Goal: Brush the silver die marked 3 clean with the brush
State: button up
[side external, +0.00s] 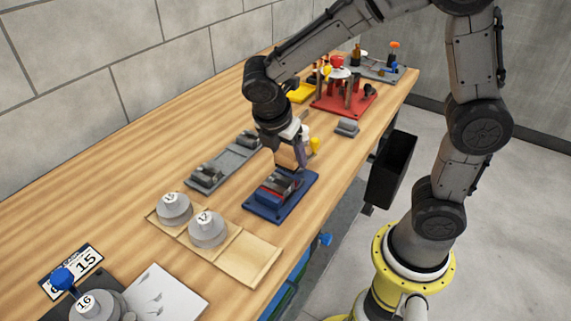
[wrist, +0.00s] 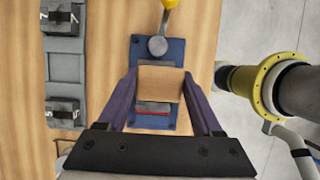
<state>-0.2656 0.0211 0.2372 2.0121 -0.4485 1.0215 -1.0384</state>
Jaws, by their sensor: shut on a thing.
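My gripper (side external: 291,160) is above a blue base plate (side external: 254,211). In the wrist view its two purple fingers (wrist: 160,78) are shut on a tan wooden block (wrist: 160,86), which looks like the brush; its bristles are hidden. Under it, a silver-grey piece (wrist: 152,106) with a red strip lies on the blue plate (wrist: 178,48). This may be the silver die, but no 3 is readable. The side view shows grey and red parts (side external: 276,188) on the plate, close below the fingers. I cannot tell whether the brush touches them.
A yellow-knobbed lever (wrist: 158,46) stands at the plate's far end. A grey rack (side external: 233,160) with dark grey blocks lies to the left. A wooden tray (side external: 249,259) holds two grey round weights. A grey block (side external: 346,127) and red stand (side external: 343,97) are farther back.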

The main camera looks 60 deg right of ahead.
jog(key=shift+r, duration=2.85)
